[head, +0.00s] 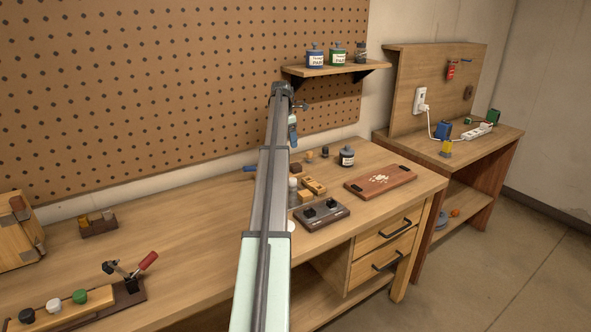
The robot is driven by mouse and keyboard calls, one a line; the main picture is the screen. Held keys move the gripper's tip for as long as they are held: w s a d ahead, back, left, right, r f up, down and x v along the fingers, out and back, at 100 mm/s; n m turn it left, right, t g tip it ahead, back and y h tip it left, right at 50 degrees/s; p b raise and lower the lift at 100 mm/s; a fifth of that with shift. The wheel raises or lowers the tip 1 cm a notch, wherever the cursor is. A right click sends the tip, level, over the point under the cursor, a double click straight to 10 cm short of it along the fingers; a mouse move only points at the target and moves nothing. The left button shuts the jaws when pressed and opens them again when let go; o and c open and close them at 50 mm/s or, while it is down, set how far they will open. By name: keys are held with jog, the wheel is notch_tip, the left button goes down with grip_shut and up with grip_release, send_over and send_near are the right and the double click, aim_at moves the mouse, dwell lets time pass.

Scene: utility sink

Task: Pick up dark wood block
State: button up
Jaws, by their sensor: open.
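My long grey arm or column rises through the middle of the head view and covers part of the bench left of the small blocks. No gripper fingers can be made out. Nothing is seen touching the dark block.
A rack (98,222) stands left. The bench's middle left is clear.

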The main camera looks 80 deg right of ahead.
send_over(295, 165)
jog(key=w+a, duration=0.1)
jog(key=f, duration=0.7)
jog(key=shift+w+f, duration=0.2)
jog(key=shift+s+d+f, duration=0.15)
jog(key=shift+s+f, duration=0.1)
jog(key=shift+f, duration=0.45)
jog(key=shift+s+d+f, duration=0.15)
jog(key=shift+s+f, duration=0.05)
jog(key=shift+f, duration=0.5)
jog(key=shift+s+d+f, duration=0.15)
jog(key=shift+s+f, duration=0.1)
jog(key=shift+f, duration=0.95)
jog(key=c, duration=1.1)
jog(key=shift+r, duration=0.1)
jog(key=shift+c, duration=0.2)
